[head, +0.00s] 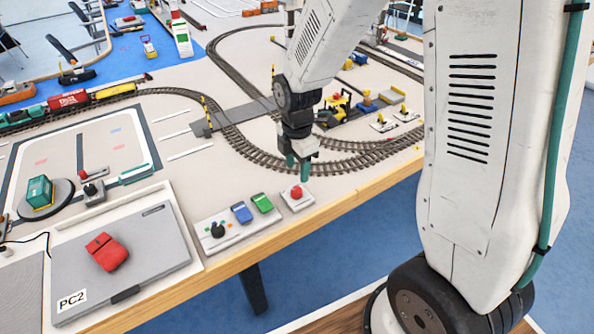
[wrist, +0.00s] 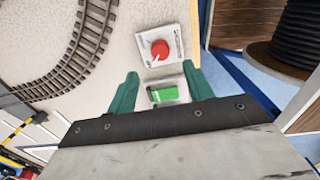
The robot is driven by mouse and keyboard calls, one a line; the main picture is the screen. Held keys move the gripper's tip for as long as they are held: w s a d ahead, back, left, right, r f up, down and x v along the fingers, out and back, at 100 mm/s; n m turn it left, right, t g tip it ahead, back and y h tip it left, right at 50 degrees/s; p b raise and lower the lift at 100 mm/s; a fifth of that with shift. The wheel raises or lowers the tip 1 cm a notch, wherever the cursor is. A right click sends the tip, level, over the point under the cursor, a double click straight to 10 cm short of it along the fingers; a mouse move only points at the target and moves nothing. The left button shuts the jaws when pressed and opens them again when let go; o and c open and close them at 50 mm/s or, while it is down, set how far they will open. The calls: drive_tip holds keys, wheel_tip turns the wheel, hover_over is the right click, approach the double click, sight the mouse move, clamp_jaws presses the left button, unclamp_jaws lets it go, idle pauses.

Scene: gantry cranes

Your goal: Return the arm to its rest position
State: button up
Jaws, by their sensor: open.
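My arm reaches over the table (head: 330,202) from the right in the head view. My gripper (head: 297,170) points down above the table edge, close to a red button on a white box (head: 297,194). Its green fingers are apart with nothing between them that I can see held. In the wrist view my gripper (wrist: 160,92) is open; the red button (wrist: 160,49) lies just beyond the fingertips. A green switch (wrist: 163,92) shows between the fingers, below them on its panel.
A control panel (head: 214,246) with a dial, a blue switch and a green switch stands left of the red button. Curved train track (head: 255,150) runs behind. A cable drum (wrist: 289,45) stands off the table.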

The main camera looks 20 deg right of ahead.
idle(0.4)
drive_tip(key=shift+s+m, duration=0.5)
drive_tip(key=shift+m, duration=0.5)
drive_tip(key=s+d+r+m+t, duration=0.1)
drive_tip(key=s+d+r+m, duration=0.2)
drive_tip(key=s+r+m, duration=1.4)
drive_tip(key=shift+s+r+m, duration=0.3)
drive_tip(key=shift+s+r, duration=1.65)
drive_tip(key=shift+s, duration=0.9)
